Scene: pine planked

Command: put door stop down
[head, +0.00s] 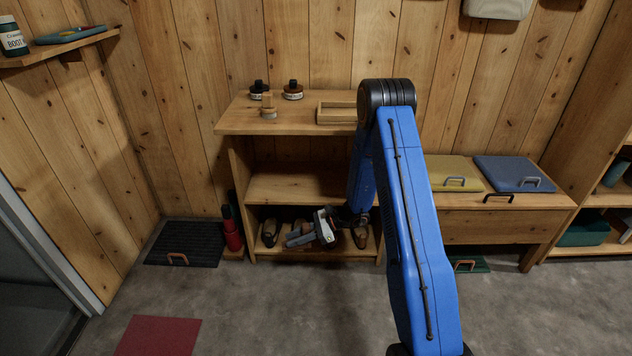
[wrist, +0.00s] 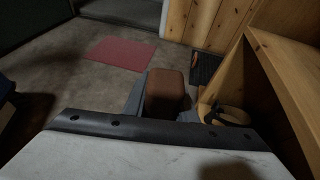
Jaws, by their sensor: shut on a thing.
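The door stop appears to be the brown block (wrist: 166,92) with rounded edges in the wrist view. It sits between the grey fingers of my gripper (wrist: 162,108), which is shut on it. In the head view my gripper (head: 302,237) is low in front of the wooden shelf unit's bottom shelf, near the shoes, and points left. I cannot make out the door stop clearly in the head view. Its underside is hidden in the wrist view, but it appears held above the grey floor.
Shoes (head: 269,232) stand on the bottom shelf of the shelf unit (head: 238,127). A red bottle (head: 232,236) stands left of it. A black mat (head: 186,243) and a red mat (head: 158,337) lie on the floor. A bench (head: 500,226) is at right. Floor between the mats is clear.

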